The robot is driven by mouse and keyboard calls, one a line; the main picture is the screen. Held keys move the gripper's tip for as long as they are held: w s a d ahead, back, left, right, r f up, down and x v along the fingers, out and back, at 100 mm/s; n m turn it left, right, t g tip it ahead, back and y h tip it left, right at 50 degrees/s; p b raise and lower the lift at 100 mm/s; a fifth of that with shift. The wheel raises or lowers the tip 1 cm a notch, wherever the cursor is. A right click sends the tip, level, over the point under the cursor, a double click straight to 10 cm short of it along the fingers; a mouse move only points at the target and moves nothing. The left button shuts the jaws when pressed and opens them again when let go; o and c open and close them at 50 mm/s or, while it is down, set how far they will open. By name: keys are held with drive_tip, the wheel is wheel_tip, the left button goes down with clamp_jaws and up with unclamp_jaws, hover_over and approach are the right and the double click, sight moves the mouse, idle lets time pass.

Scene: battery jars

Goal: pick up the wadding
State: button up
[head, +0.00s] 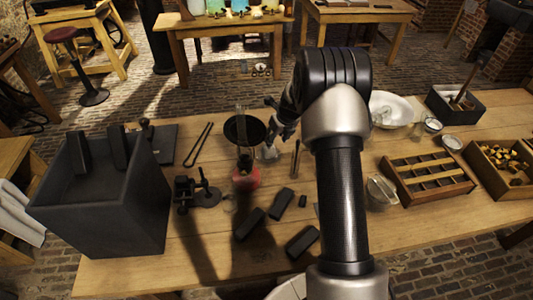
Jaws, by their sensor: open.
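My gripper (272,122) is small in the head view and partly hidden by my own arm. It is open above the middle of the wooden table, just right of a round black plate (243,130). A small pale lump (270,152) lies just below the gripper in the picture. It may be the wadding, but it is too small to be sure. I see nothing held between the fingers, and I cannot tell how high the gripper is above the lump.
A glass vessel with red contents (246,178) stands close by. Dark blocks (281,203) lie in front, and a small clamp-like device (186,192) stands left. A large dark box (105,215) fills the left end. A white bowl (395,107) and wooden trays (428,193) are right.

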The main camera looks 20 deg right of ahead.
drive_tip(key=b+x, duration=0.1)
drive_tip(key=x, duration=0.5)
drive_tip(key=shift+b, duration=0.3)
drive_tip(key=shift+w+b+x, duration=0.2)
drive_tip(key=shift+b+x, duration=1.1)
drive_tip(key=shift+x, duration=1.45)
drive_tip(key=shift+a+r, duration=0.1)
drive_tip(key=shift+c, duration=0.4)
drive_tip(key=c, duration=0.4)
drive_tip(key=shift+o, duration=0.2)
wheel_tip(320, 180, up, 20)
drive_tip(key=p, duration=0.6)
